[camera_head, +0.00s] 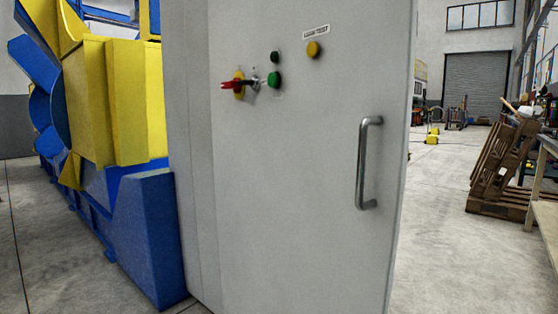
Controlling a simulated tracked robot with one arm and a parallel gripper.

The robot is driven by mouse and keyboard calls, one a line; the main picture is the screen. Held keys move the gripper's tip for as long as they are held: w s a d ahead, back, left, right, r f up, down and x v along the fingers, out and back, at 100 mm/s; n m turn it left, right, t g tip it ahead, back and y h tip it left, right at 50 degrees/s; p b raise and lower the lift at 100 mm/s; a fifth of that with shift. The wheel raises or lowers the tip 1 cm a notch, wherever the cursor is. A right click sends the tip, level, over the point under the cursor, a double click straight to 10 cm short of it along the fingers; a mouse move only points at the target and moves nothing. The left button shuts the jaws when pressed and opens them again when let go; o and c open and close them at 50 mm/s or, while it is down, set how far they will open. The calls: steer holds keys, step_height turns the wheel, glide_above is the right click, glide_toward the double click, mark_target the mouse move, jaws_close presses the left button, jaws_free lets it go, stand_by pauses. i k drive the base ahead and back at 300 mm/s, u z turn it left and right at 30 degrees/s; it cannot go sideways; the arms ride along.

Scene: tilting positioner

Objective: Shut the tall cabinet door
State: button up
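The tall grey cabinet door (310,190) fills the middle of the view and faces me at an angle. A metal bar handle (368,163) stands upright near its right edge. Higher up are a red switch on a yellow plate (238,85), a green button (275,80), a dark button (276,57) and a yellow button (313,49) below a small label. Vertical seams run down the grey surface left of the controls. I cannot tell how far the door stands open; no gap shows. My gripper is not in view.
A blue and yellow machine (110,110) stands close at the left, its blue base (148,235) beside the cabinet. Stacked wooden pallets (500,165) and a workbench (545,190) are at the right. The concrete floor (435,240) between door and pallets is clear.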

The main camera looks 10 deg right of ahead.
mark_target(309, 183)
steer(key=u, duration=0.15)
steer(key=i, duration=1)
steer(key=z, duration=0.1)
